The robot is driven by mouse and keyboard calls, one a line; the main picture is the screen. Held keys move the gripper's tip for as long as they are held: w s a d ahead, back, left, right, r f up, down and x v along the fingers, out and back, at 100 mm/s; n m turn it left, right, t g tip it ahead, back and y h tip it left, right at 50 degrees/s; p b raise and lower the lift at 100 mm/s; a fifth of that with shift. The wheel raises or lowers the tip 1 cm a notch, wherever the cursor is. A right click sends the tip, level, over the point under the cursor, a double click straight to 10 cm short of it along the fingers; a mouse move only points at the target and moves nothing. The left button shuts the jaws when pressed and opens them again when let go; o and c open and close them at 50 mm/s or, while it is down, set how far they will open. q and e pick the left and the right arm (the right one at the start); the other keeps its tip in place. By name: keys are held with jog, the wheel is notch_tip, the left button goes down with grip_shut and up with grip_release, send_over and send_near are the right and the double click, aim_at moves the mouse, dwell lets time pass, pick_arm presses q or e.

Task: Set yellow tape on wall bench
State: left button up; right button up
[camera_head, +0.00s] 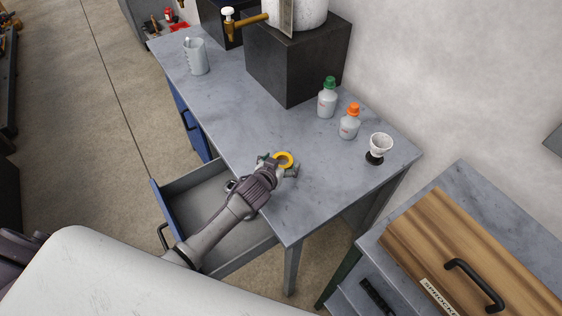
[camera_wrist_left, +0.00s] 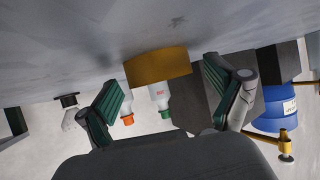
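The yellow tape (camera_head: 287,154) is a ring lying on the grey wall bench (camera_head: 320,180), near the bench's front edge. In the left wrist view, which looks upside down, the tape (camera_wrist_left: 157,67) shows edge-on against the bench top. My left gripper (camera_head: 281,165) reaches over the front edge to the tape. Its two fingers (camera_wrist_left: 162,88) are spread, one to each side of the tape, with no clear grip on it. Whether a finger touches it, I cannot tell. My right gripper is in neither view.
An open drawer (camera_head: 175,197) juts out below my left arm. A green-capped bottle (camera_head: 327,104), an orange-capped bottle (camera_head: 349,127) and a white cup (camera_head: 381,145) stand behind the tape. A dark block (camera_head: 290,65) stands farther back, with a jug (camera_head: 196,58) at the far end.

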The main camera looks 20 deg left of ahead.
pick_arm(q)
jog(key=shift+r, duration=0.35)
jog(key=shift+s, duration=0.4)
jog(key=v, duration=1.1)
jog(key=shift+s+r+b, duration=0.1)
jog(key=shift+b, duration=0.25)
